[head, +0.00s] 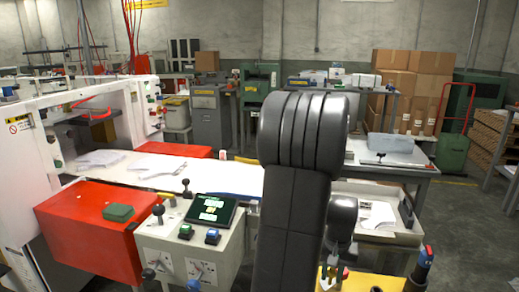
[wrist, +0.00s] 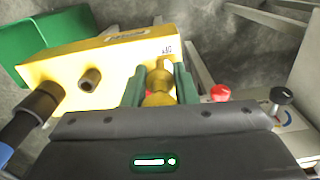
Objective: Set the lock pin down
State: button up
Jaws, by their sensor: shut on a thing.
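In the wrist view, my gripper (wrist: 160,76) has its two green fingers closed on the lock pin (wrist: 158,88), a brass-yellow turned piece. The pin is in front of a yellow block (wrist: 110,60) with a label and dark round sockets in its face. I cannot tell whether the pin touches the block or sits in it. In the head view, the yellow block (head: 375,283) shows at the bottom edge, and my black arm covers much of the middle. The gripper's fingers and the pin are not clear there.
A black-handled tool (wrist: 38,102) with a blue end stands at the block's left. A red knob (wrist: 220,92) and a black knob (wrist: 281,96) are at the right. In the head view, a control panel (head: 195,240) and a red machine box (head: 95,225) stand left of my arm.

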jog(key=w+a+f+n, duration=0.1)
jog(key=w+a+n, duration=0.1)
jog(key=w+a, duration=0.6)
jog(key=w+a+f+n, duration=0.2)
jog(key=w+a, duration=0.3)
jog(key=a, duration=0.8)
notch_tip(320, 180, up, 6)
jog(key=s+d+p, duration=0.1)
jog(key=s+p, duration=0.1)
jog(key=p, duration=1.4)
jog(key=shift+s+p, duration=0.3)
jog(key=shift+f, duration=0.1)
